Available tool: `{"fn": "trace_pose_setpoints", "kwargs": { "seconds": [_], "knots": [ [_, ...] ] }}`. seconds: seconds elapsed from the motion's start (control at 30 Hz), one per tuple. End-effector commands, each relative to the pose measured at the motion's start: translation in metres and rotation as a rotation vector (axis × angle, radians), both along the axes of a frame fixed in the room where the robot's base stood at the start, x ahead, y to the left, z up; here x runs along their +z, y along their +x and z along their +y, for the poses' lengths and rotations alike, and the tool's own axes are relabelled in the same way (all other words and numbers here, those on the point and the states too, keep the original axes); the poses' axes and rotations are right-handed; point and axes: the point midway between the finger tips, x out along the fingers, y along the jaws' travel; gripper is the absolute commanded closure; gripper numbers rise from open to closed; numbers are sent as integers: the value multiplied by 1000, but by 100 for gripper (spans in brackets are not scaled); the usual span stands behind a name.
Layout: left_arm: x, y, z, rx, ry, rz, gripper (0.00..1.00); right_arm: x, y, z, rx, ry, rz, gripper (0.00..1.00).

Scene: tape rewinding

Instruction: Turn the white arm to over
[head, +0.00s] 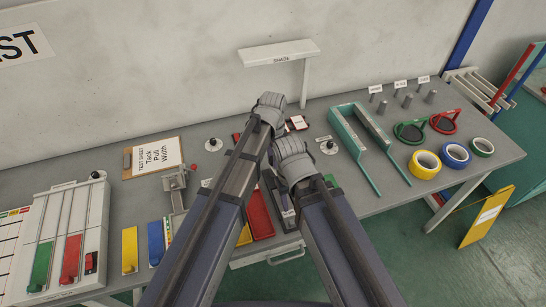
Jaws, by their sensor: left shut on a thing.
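My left gripper (270,104) is at the end of the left arm, over the back middle of the bench. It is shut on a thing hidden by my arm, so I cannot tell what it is. My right gripper (292,160) is just below and right of it, and its fingers are hidden.
A green frame (350,125), yellow (424,164), blue and green tape rolls and several pegs are at right. A clipboard (155,158) and a slotted panel (65,225) are at left.

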Motion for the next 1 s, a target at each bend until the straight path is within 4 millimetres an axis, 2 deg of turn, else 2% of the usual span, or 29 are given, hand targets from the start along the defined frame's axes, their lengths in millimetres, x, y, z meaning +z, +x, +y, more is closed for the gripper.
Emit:
{"fn": "trace_pose_setpoints", "kwargs": {
  "seconds": [0.4,0.97,1.0],
  "knots": [
    [0,0,0,-168,0,0,100,0,0,0,0,0,0,51],
    [0,0,0,-191,0,0,100,0,0,0,0,0,0,51],
    [0,0,0,-191,0,0,60,0,0,0,0,0,0,51]
  ]
}}
